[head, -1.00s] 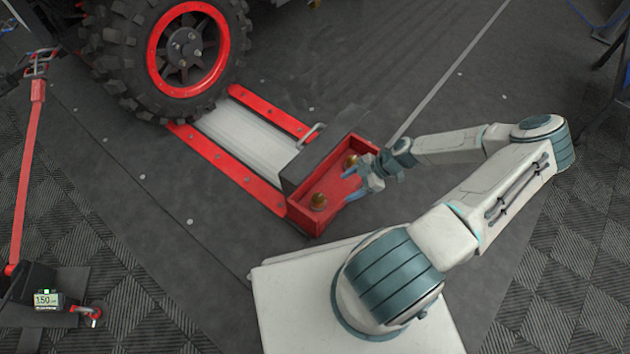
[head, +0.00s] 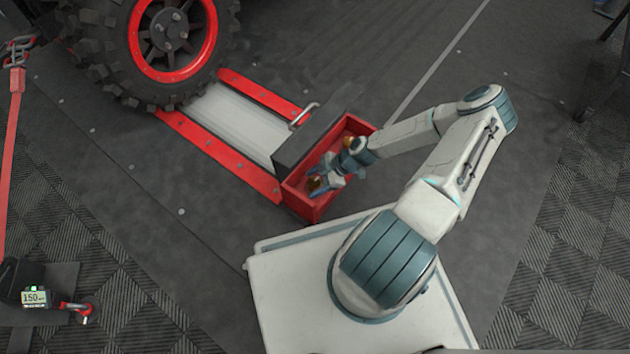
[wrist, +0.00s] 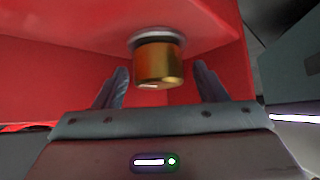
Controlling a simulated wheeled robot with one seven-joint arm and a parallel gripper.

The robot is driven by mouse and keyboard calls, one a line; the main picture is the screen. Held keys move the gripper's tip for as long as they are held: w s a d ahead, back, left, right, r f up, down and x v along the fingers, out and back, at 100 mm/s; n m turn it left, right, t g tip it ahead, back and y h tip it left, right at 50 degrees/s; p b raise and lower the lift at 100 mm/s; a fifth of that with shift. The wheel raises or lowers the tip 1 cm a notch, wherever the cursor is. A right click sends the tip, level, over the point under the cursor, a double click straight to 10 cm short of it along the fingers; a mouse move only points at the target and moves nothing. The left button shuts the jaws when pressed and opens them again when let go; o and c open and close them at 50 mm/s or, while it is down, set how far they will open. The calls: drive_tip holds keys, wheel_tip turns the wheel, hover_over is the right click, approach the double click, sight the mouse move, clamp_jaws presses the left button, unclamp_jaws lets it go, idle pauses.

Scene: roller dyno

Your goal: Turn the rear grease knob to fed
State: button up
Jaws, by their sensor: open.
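Two brass grease knobs sit in an open red box at the end of the roller frame. The nearer-left knob (head: 315,184) is partly covered by my gripper (head: 324,181); the farther-right knob (head: 348,142) is partly hidden by my wrist. I cannot tell from any label which is the rear one. In the wrist view a brass knob (wrist: 158,62) on a grey collar stands out from the red wall, with a small pale mark on its lower edge. My open fingers (wrist: 162,86) are on either side of it, with gaps showing.
The red box (head: 306,208) has raised walls close around my gripper. A dark block (head: 308,140) with a metal handle (head: 304,115) adjoins it. A gauge reading 150 (head: 34,297) lies at lower left.

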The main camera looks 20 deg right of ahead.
drive_tip(key=c, duration=1)
drive_tip(key=shift+a+m, duration=0.1)
drive_tip(key=shift+m, duration=0.2)
drive_tip(key=m+t+p, duration=0.1)
drive_tip(key=m+t, duration=0.1)
drive_tip(key=m+t+h+p, duration=0.1)
drive_tip(key=m, duration=0.1)
drive_tip(key=shift+s+r+m+t+p, duration=0.1)
drive_tip(key=shift+r+m+t+p, duration=0.05)
drive_tip(key=shift+m+t+p, duration=0.2)
drive_tip(key=m+t+h+p, duration=0.2)
drive_tip(key=m, duration=0.2)
drive_tip(key=shift+h+p, duration=0.3)
drive_tip(key=shift+p, duration=0.05)
drive_tip(key=shift+m+t+h+p, duration=0.45)
drive_tip(key=shift+m+h+p, duration=0.1)
drive_tip(key=shift+m, duration=0.1)
drive_tip(key=shift+f, duration=0.2)
